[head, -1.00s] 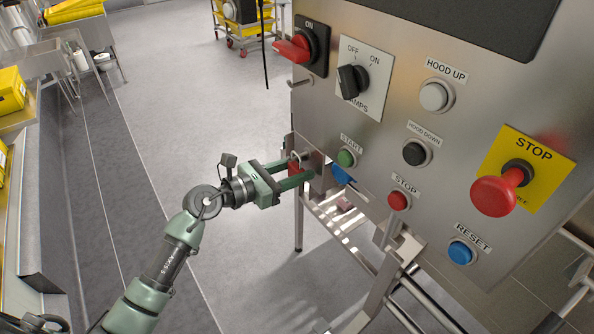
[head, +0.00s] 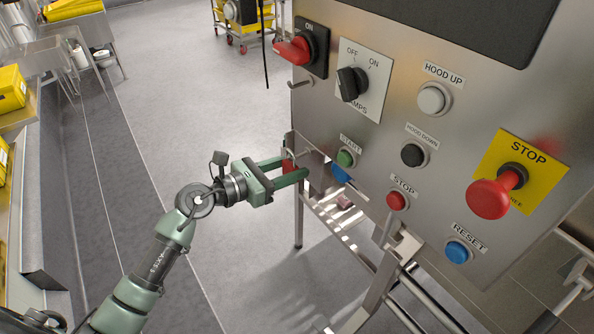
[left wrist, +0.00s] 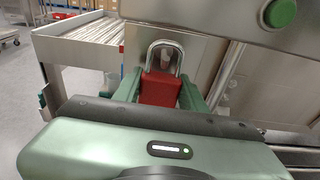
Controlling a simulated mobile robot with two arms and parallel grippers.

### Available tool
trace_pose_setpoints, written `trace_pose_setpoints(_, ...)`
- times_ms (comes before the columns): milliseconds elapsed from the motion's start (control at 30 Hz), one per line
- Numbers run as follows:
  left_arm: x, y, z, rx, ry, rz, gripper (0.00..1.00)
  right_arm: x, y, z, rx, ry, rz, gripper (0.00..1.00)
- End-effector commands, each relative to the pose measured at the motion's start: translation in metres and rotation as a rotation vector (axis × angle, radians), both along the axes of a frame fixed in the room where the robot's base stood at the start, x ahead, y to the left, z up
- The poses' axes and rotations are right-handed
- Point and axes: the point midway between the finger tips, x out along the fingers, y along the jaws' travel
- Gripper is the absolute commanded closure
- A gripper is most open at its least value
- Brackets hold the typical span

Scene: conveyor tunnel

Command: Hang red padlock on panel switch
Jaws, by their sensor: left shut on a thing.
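The red padlock (head: 289,167) is between the fingers of my left gripper (head: 294,167), which is shut on it. In the left wrist view the padlock (left wrist: 160,89) shows its red body between the fingers, with its grey shackle (left wrist: 165,46) pointing up. I cannot tell whether the shackle is closed. The panel switch (head: 296,48) has a red handle on a black plate marked ON, at the panel's upper left. The padlock is well below the switch, by the panel's lower left edge. I cannot tell whether the padlock touches the panel. My right gripper is not in view.
The steel panel (head: 388,120) carries a black selector (head: 352,82), several push buttons and a red STOP knob (head: 490,197). A small metal peg (head: 300,83) sticks out below the switch. Metal framework (head: 345,225) stands under the panel. The floor left of the panel is open.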

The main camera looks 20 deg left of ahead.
Motion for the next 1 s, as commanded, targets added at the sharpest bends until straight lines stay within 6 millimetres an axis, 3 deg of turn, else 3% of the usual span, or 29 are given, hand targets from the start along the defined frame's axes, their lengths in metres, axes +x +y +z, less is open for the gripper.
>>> trace_pose_setpoints(700,-0.034,0.027,-0.001,0.002,0.0,0.001,1.0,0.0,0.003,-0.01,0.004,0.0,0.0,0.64)
trace_pose_setpoints(1000,-0.038,0.03,0.001,0.0,-0.001,0.001,1.0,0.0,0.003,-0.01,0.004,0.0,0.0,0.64)
